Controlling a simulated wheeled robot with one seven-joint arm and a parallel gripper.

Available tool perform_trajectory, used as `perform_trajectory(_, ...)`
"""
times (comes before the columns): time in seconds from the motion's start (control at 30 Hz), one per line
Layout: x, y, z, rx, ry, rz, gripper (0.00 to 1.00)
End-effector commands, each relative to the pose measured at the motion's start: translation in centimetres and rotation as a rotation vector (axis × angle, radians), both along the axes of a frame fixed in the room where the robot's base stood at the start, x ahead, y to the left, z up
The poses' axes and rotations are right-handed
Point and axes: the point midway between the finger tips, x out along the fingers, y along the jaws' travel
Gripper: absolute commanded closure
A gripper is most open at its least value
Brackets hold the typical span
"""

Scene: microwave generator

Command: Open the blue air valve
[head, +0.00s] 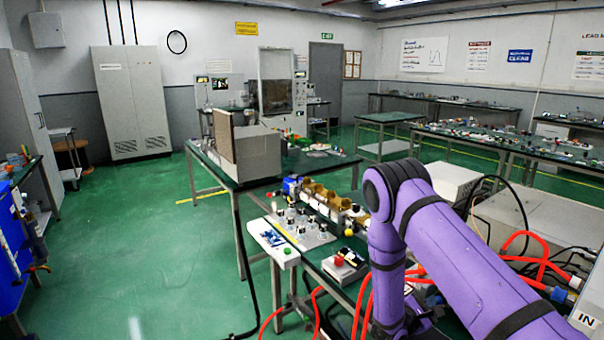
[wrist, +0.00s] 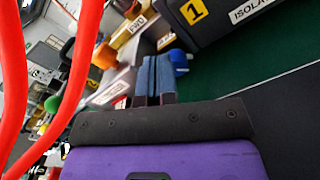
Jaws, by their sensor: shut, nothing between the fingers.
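My gripper (wrist: 156,62) is shut, its two blue-grey finger pads close together with nothing visible between them. A small bright blue part (wrist: 183,62) shows just right of the fingertips in the wrist view. It looks like a valve handle, but most of it is hidden, and I cannot tell whether the fingers touch it. In the head view, my purple arm bends down at the lower right and hides the gripper. Another blue part (head: 290,187) sits at the left end of a brass and white pipe assembly, and a blue fitting (head: 558,294) is on the right.
Thick red hoses (wrist: 62,100) pass close on the left of my gripper. A dark box labelled "1 ISOLA..." (wrist: 225,15) stands beyond the fingers. An orange knob (wrist: 105,56) is to their left. Red hoses (head: 540,250) also loop right of my arm. Green floor (head: 140,250) is clear at left.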

Motion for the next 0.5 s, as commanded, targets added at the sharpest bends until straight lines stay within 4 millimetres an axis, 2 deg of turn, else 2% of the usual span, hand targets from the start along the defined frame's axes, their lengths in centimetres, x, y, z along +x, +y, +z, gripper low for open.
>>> perform_trajectory(0.2,-1.1,1.6,-0.1,0.002,0.005,0.001,1.00)
perform_trajectory(0.5,-1.3,1.9,-0.2,0.002,0.006,0.001,1.00)
